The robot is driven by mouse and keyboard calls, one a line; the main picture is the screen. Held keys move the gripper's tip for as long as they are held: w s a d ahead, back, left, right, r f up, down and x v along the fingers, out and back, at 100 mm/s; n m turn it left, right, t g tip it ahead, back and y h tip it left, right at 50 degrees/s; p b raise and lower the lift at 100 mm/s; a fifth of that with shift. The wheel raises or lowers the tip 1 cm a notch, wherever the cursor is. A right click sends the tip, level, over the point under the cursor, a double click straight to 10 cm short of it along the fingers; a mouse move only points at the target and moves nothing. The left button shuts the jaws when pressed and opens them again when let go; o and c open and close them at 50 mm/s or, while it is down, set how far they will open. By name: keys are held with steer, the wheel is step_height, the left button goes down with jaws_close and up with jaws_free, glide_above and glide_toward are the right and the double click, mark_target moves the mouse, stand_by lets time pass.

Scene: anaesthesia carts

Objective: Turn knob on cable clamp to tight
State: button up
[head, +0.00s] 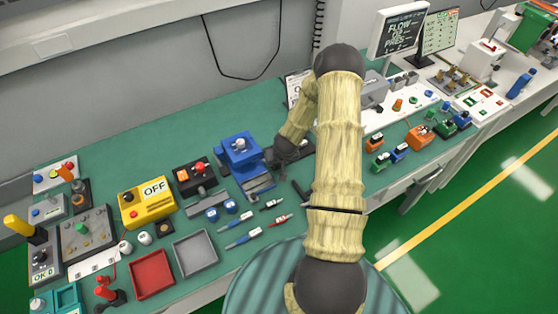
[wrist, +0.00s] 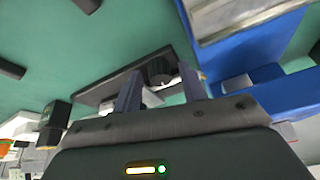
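In the wrist view, a dark flat base (wrist: 105,93) carries a dark round knob (wrist: 160,72) with a pale part below it. I take this to be the cable clamp, but its label and setting cannot be read. My gripper (wrist: 158,69) is open, its two grey fingers apart, with the knob showing between the tips. I cannot tell whether either finger touches it. In the head view my gripper (head: 283,153) is low over the bench beside the blue vise-like device, and my arm covers much of the clamp; part of its dark base (head: 304,146) shows.
The blue device (head: 238,150) stands close on one side; its blue body (wrist: 285,90) fills the wrist view's right. Screwdrivers (head: 242,240) and blue rolls lie nearer the front. A yellow OFF box (head: 147,203), red tray (head: 152,274) and grey tray (head: 194,253) are left.

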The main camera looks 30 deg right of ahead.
steer(key=c, duration=0.7)
steer(key=shift+d, duration=0.1)
steer(key=shift+c, duration=0.6)
steer(key=shift+s+a+f+m, duration=0.1)
steer(key=shift+a+m, duration=0.15)
steer(key=shift+m, duration=0.55)
steer(key=o, duration=1)
steer(key=shift+s, duration=0.1)
steer(key=shift+d, duration=0.1)
steer(key=b+v, duration=0.1)
steer(key=v, duration=0.4)
steer(key=b+v, duration=0.1)
steer(key=v, duration=1.1)
steer(key=shift+w+a+r+b, duration=0.2)
steer(key=shift+a+r+b, duration=0.1)
steer(key=shift+a+b, duration=0.1)
